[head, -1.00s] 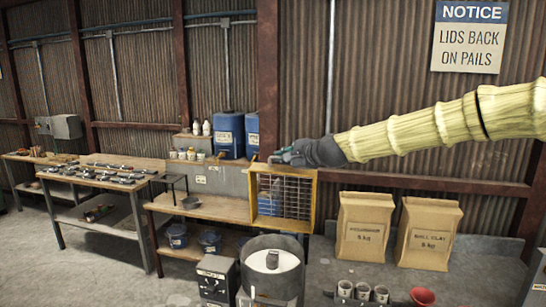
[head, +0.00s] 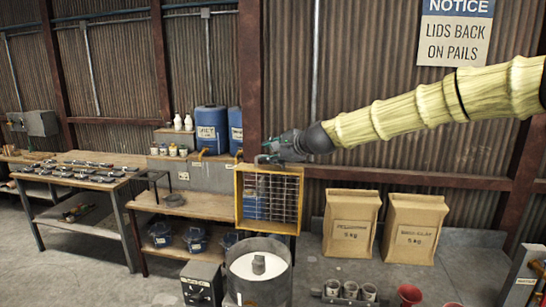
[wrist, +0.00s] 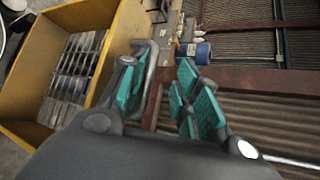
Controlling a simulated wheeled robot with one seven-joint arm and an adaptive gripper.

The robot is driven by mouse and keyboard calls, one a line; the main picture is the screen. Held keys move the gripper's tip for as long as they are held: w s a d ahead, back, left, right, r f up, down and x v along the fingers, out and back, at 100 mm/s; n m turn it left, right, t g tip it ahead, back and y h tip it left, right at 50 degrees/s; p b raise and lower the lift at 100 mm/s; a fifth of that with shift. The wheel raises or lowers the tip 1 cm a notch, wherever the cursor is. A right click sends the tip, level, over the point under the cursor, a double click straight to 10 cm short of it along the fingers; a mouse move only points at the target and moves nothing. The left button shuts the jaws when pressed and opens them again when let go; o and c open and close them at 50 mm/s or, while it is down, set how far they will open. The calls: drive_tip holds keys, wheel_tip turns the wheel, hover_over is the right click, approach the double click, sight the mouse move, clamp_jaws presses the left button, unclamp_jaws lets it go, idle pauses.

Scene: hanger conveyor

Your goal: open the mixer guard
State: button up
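The mixer guard, a yellow frame with a wire grid (head: 270,198), stands upright behind the round grey mixer drum (head: 284,278). My gripper (head: 268,157) is at the guard's top edge in the head view. In the wrist view the guard's yellow wall (wrist: 118,32) and grid lie to the left. My gripper's green-padded fingers (wrist: 160,95) are apart. A grey bent bar (wrist: 150,70) runs between them, close beside the left finger; the right finger is clear of it. Whether the left finger touches the bar I cannot tell.
Two paper bags (head: 352,222) stand right of the guard, with cups (head: 350,290) and a red funnel (head: 410,294) in front. A bench with blue containers (head: 211,130) is behind left. A tool table (head: 85,175) stands further left. A rusty wall beam (head: 410,179) runs behind the gripper.

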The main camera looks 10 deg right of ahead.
drive_tip(key=shift+s+a+r, duration=0.1)
drive_tip(key=shift+s+a, duration=0.05)
drive_tip(key=shift+s, duration=0.15)
drive_tip(key=shift+w+f, duration=0.1)
drive_tip(key=shift+f, duration=0.1)
drive_tip(key=shift+d, duration=0.2)
drive_tip(key=v, duration=1.2)
drive_tip(key=shift+a, duration=0.2)
